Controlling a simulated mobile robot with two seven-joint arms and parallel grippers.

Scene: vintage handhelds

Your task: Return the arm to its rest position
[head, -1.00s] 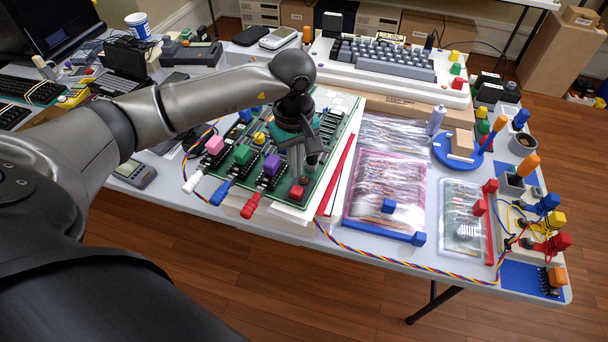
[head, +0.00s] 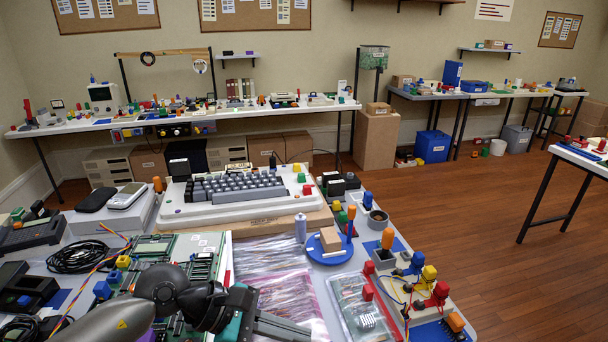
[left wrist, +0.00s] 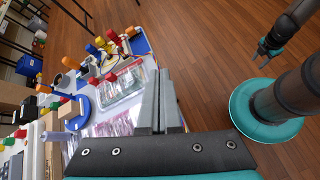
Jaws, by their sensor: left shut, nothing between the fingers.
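My left arm comes in from the bottom left of the head view, over the near part of the table. Its gripper (head: 285,328) points right, above the plastic bags, and is partly cut off by the frame's bottom edge. In the left wrist view the two grey fingers (left wrist: 158,102) are together with nothing between them. My right gripper (left wrist: 268,50) shows at the upper right of the left wrist view, over the wooden floor, its small fingers apart and empty. It is not in the head view.
Below my left arm lie a green circuit board (head: 190,245) and bagged parts (head: 262,262). A large keyboard computer (head: 240,195) stands behind. A blue round dish (head: 327,256) and colored connectors (head: 430,273) are at the right. The wooden floor (head: 480,210) to the right is open.

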